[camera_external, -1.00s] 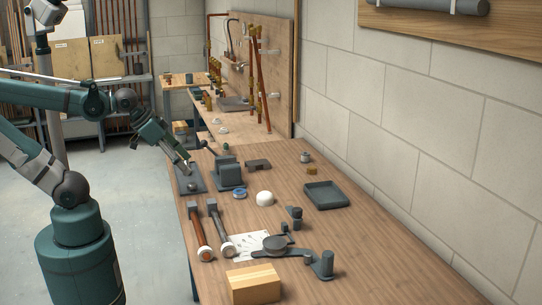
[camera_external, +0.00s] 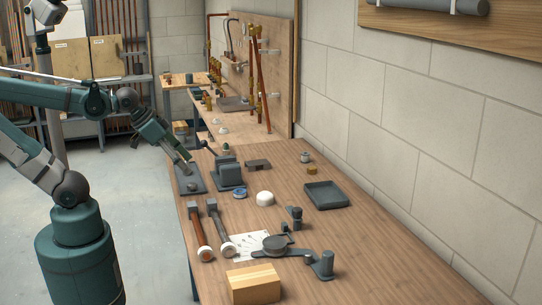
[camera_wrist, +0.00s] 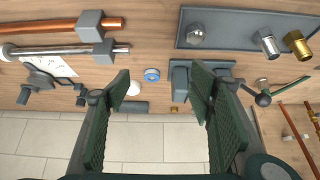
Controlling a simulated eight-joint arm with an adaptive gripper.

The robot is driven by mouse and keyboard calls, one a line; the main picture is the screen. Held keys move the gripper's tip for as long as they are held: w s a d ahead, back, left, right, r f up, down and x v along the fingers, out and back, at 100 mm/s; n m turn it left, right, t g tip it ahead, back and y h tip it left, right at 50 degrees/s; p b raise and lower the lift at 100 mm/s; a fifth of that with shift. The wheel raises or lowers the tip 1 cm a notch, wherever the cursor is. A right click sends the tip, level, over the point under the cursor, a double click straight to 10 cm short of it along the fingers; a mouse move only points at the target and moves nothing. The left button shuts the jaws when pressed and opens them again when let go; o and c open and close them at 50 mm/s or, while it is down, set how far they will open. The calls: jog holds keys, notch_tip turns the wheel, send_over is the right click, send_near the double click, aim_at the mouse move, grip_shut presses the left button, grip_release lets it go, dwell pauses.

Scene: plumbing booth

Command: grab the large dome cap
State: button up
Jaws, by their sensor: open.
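The large dome cap looks to be the white dome (camera_external: 265,198) on the middle of the wooden bench, right of the blue-and-white ring. My gripper (camera_external: 187,160) is above the bench's left edge, near the grey tray with fittings and well apart from the dome.
A grey vise-like block (camera_external: 229,172) stands between my gripper and the dome. The blue-and-white ring (camera_external: 239,193) lies close to the dome. Two hammer-like tools (camera_external: 222,228), a wooden block (camera_external: 254,284) and an empty dark tray (camera_external: 326,195) lie around. The bench's right front is clear.

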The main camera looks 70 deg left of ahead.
jog(key=w+d+r+m+g+p, duration=0.2)
jog(key=w+m+p, duration=0.15)
jog(key=w, duration=0.35)
jog(key=w+d+r+m+g+p, duration=0.1)
jog(key=w+d+r+m+p, duration=0.15)
jog(key=w+p, duration=0.35)
jog(key=m+g+p, duration=0.4)
jog(key=m+p, duration=0.3)
jog(key=m, duration=0.1)
send_over(265, 193)
jog(key=f, duration=0.4)
jog(key=a+f, duration=0.1)
jog(key=f, duration=0.2)
jog(key=shift+s, duration=0.35)
jog(key=shift+w+d+f+m+p, duration=0.15)
jog(key=shift+w+f+m+p, duration=0.05)
jog(key=shift+f, duration=0.2)
jog(key=shift+w+d+f+m+p, duration=0.15)
jog(key=shift+f+m+p, duration=0.05)
jog(key=shift+f, duration=0.15)
jog(key=shift+f, duration=1.35)
